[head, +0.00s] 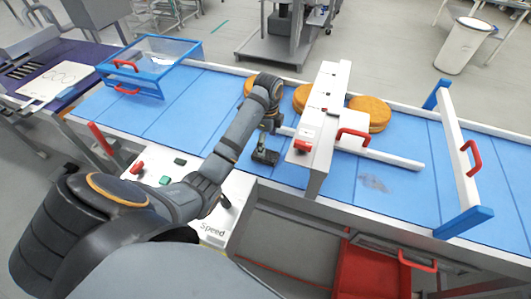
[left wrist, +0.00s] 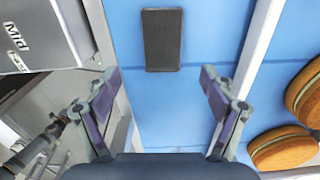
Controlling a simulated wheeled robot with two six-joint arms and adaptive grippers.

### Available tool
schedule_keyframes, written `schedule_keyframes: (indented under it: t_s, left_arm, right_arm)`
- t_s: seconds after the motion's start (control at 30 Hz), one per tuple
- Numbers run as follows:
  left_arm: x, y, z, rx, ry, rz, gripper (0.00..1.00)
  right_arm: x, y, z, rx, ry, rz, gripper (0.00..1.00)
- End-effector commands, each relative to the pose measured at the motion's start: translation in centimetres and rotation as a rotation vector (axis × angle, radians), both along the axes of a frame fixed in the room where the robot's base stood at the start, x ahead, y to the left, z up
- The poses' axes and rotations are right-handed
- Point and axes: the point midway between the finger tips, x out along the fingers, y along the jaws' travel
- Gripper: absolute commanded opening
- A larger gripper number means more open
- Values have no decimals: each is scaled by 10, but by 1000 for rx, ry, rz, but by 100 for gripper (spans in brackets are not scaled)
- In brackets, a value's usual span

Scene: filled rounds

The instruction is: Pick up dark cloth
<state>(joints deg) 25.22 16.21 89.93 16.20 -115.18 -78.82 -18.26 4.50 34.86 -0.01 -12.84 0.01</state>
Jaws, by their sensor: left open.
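The dark cloth (left wrist: 162,39) is a small, flat, dark grey rectangle on the blue belt in the left wrist view, beyond the fingertips and roughly centred between them. The cloth appears apart from the fingers. My right gripper is in neither view.
A grey-white gantry box (head: 320,125) stands just right of the gripper. Round filled cakes (head: 370,112) lie behind and beside it. A blue clear-topped frame (head: 150,62) is at the left, a white-and-blue gate (head: 458,150) at the right.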

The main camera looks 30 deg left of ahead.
Motion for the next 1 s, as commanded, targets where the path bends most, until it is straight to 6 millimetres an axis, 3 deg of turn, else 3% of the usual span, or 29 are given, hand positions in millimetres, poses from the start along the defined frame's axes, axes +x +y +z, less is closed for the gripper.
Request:
schedule_keyframes:
  t_s: [0.03,0.2,0.33,0.4,0.6,0.8,1.0]
  left_arm:
    - [0,0,-16,0,0,0,83]
    - [0,0,-17,0,-1,0,83]
    - [0,1,-38,0,0,0,83]
    - [-1,2,-43,-1,5,0,83]
    - [0,2,-65,-1,0,0,83]
    - [0,2,-67,0,-1,0,83]
    - [0,2,-66,0,-1,0,57]
  right_arm:
    - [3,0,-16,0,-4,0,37]
    - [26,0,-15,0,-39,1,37]
    - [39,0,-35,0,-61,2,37]
    - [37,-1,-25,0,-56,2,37]
    - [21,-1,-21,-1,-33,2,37]
    - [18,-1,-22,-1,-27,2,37]
    - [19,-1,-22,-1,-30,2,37]
